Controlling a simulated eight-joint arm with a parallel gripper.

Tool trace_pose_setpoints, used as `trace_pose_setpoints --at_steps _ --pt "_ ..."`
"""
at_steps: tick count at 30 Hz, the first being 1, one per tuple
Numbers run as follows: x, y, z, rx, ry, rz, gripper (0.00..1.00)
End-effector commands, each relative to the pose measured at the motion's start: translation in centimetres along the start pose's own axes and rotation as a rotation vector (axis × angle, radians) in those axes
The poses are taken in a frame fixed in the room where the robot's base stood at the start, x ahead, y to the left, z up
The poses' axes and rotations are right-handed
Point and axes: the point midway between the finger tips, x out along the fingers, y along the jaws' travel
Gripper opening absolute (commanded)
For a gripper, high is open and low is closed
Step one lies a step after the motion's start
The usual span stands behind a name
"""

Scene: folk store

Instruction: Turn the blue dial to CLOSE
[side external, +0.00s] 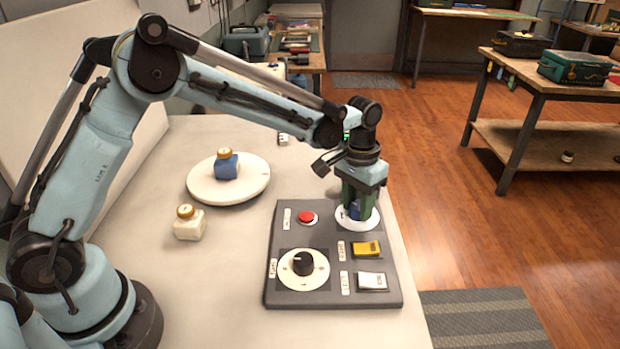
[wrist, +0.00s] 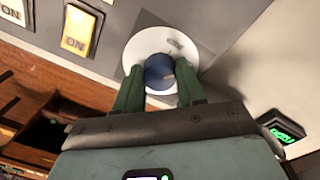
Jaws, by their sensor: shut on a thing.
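The blue dial (side external: 355,211) sits on a white disc (side external: 371,220) at the far right corner of the grey control panel (side external: 325,300). My gripper (side external: 357,207) is straight above it, pointing down, with its green fingers around the dial. In the wrist view my gripper (wrist: 160,92) is shut on the blue dial (wrist: 159,70), one finger on each side. A small grey mark (wrist: 175,43) shows on the white disc in the wrist view. I cannot read any CLOSE label by the dial.
The panel also holds a red button (side external: 306,216), a black dial (side external: 303,263), a yellow switch (side external: 367,249) and a white switch (side external: 372,281). A white round plate (side external: 205,192) with a blue jar (side external: 227,167) and a cream jar (side external: 189,224) stand left of the panel.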

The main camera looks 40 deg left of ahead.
Motion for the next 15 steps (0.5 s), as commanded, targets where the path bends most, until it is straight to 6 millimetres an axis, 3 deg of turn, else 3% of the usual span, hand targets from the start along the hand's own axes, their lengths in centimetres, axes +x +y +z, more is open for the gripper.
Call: trace_pose_setpoints --at_steps 15 --pt "-0.07 -0.02 -0.1 0.491 -0.026 0.002 0.09"
